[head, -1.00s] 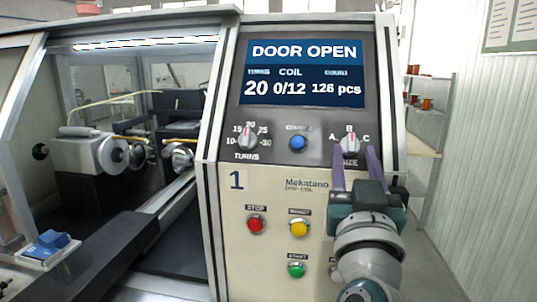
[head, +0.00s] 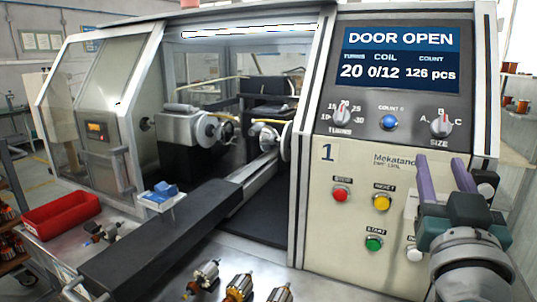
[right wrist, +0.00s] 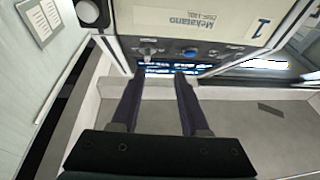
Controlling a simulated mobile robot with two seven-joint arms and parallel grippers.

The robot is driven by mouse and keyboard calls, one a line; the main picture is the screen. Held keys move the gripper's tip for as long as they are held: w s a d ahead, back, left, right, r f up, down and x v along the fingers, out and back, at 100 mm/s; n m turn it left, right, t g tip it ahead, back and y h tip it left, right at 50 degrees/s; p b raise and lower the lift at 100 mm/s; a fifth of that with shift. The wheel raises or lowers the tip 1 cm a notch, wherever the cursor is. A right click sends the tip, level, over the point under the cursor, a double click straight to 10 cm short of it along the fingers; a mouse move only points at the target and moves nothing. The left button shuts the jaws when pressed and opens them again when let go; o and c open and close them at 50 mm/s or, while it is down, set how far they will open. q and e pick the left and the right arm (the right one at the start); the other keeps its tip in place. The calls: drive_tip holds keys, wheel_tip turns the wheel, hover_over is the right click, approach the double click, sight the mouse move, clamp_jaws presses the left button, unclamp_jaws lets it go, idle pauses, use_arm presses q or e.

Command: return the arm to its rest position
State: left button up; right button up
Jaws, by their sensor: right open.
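My right gripper (head: 444,178) is in front of the lower right part of the machine's control panel (head: 395,190), with its two purple fingers pointing up and apart. It is open and nothing shows between the fingers. In the right wrist view the open fingers (right wrist: 157,85) point toward the panel's front, which appears upside down. The size knob (head: 441,124) is above the fingers in the head view. My left gripper is not in view.
The winding machine (head: 180,140) stands open, its display (head: 400,60) reading DOOR OPEN. Red (head: 341,194), yellow (head: 381,202) and green (head: 374,243) buttons are left of my gripper. A red tray (head: 60,213) and several armatures (head: 238,288) lie on the bench in front.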

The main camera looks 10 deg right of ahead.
drive_tip(key=s+a+f+n+g+y, duration=0.5)
drive_tip(key=s+a+f+n+y, duration=0.15)
drive_tip(key=a+f+y, duration=0.3)
drive_tip(key=s+f+g, duration=0.2)
drive_tip(key=s+g, duration=0.3)
drive_tip(key=s, duration=0.5)
drive_tip(key=s+f+g, duration=0.2)
drive_tip(key=s+g, duration=0.3)
drive_tip(key=s, duration=0.4)
wheel_tip(320, 180, up, 20)
drive_tip(key=s+p, duration=0.2)
drive_tip(key=p, duration=1.8)
drive_tip(key=shift+d+r+g+p, duration=0.25)
drive_tip(key=shift+d+g+p, duration=0.1)
drive_tip(key=shift+g+p, duration=0.05)
